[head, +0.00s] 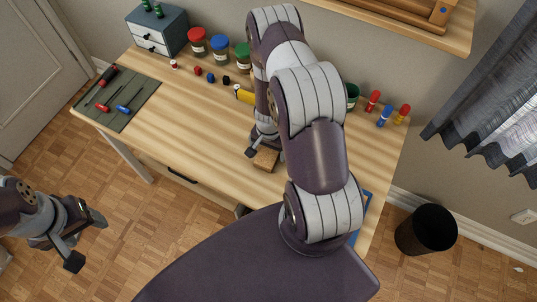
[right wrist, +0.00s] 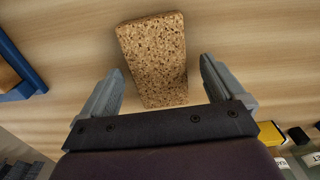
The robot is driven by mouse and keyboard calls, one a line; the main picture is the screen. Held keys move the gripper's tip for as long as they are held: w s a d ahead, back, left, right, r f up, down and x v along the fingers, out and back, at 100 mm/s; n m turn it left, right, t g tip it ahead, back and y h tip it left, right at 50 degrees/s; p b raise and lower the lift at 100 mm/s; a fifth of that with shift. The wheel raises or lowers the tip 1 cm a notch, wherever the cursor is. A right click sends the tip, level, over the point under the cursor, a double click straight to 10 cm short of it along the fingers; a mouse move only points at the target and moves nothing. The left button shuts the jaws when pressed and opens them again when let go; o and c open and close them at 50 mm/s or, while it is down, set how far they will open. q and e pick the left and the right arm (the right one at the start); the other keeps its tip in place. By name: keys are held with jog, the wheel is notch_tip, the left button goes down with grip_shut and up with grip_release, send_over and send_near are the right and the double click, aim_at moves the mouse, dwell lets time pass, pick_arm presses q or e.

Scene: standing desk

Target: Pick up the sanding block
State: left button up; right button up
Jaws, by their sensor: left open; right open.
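The sanding block (head: 266,158) is a speckled brown brick lying on the wooden desk near its front edge, partly hidden by my right arm in the head view. In the right wrist view the sanding block (right wrist: 155,60) lies ahead of my right gripper (right wrist: 160,88), its near end between the open fingers with a gap on each side. The right gripper is open and empty; in the head view it is mostly hidden by its arm. My left gripper (head: 86,240) is open and empty, out over the floor to the left of the desk.
A blue-edged tray (right wrist: 22,70) lies to the left in the right wrist view. A green mat (head: 125,113) with tools is at the desk's left end. Jars (head: 220,48), small blocks and a drawer box (head: 158,32) line the back. A black bin (head: 426,230) stands right.

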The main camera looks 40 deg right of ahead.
aim_at(269, 152)
jog(key=shift+s+d+f, duration=0.1)
jog(key=shift+f, duration=0.55)
jog(key=shift+c, duration=0.6)
jog(key=c, duration=1)
notch_tip(269, 152, up, 4)
jog(key=shift+r+p, duration=0.25)
jog(key=shift+p, duration=0.45)
jog(key=s+d+r, duration=0.2)
jog(key=shift+s+d, duration=0.2)
jog(key=shift+d, duration=0.2)
jog(key=s+d+r+p, duration=0.1)
jog(key=s+d+r, duration=0.3)
jog(key=s+d, duration=0.1)
jog(key=shift+d+r, duration=0.3)
jog(key=shift+d, duration=0.25)
